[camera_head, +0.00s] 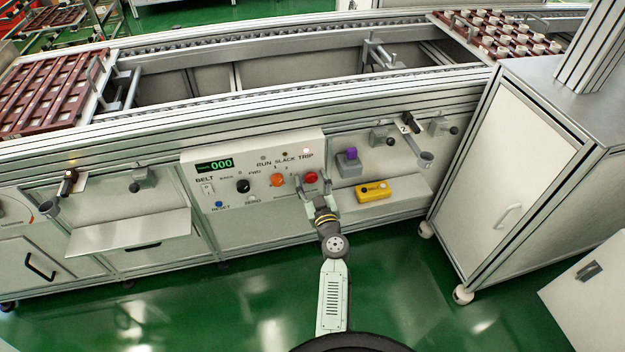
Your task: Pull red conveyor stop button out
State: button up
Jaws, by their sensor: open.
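The red stop button (311,177) sits at the right end of the white control panel (230,183) on the conveyor's front. My gripper (313,188) is open at the panel, with one finger on each side of the red button. I cannot tell whether the fingers touch it. The panel carries an orange knob (277,180), a black knob (243,186), a blue reset button (219,204) and a green display (221,164) reading 000. A lamp by the word TRIP (306,151) looks lit.
A yellow box (373,191) lies on a shelf right of the panel, below a purple block (351,153) on a grey mount. A white cabinet (505,165) stands at the right. Trays (45,92) lie on the conveyor (290,50). The green floor in front is clear.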

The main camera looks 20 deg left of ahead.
grip_shut()
dwell(0.8)
